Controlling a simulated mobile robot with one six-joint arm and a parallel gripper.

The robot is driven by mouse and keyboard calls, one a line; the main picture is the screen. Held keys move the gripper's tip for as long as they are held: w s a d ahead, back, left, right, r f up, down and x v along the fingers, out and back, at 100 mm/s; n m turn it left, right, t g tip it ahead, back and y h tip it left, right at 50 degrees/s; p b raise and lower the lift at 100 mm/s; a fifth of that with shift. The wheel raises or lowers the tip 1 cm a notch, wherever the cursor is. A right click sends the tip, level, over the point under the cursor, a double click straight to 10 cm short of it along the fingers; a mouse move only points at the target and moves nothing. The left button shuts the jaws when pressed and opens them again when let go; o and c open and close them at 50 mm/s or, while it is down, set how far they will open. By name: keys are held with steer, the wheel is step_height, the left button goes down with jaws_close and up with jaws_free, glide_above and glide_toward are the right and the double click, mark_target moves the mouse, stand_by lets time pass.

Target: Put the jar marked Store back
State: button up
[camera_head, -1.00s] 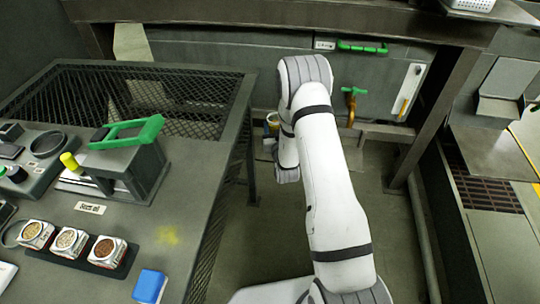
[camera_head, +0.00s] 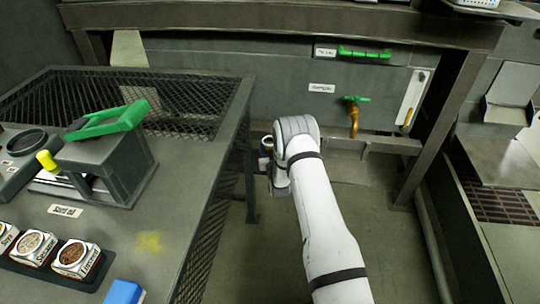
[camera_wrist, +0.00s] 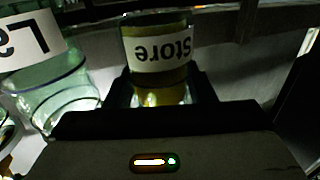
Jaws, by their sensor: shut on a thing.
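The jar marked Store (camera_wrist: 160,48) is glass with a white label and yellowish contents. Its label reads upside down in the wrist view. My gripper (camera_wrist: 165,92) is shut on it, with dark fingers on both sides of its lower part in the picture. In the head view my gripper is mostly hidden behind my arm, low beside the mesh-sided table. A small pale rim there may be a jar, but it is too small to tell.
Another glass jar (camera_wrist: 62,88), its label starting "La", stands close at left in the wrist view. The mesh-sided table (camera_head: 120,222) is left of my arm. A tank (camera_head: 230,75) with a brass tap (camera_head: 354,117) stands behind. Floor is clear right of my arm.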

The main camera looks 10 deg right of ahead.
step_height(320, 180, down, 2)
steer(key=shift+f, duration=0.15)
steer(key=o, duration=0.8)
steer(key=shift+b, duration=0.3)
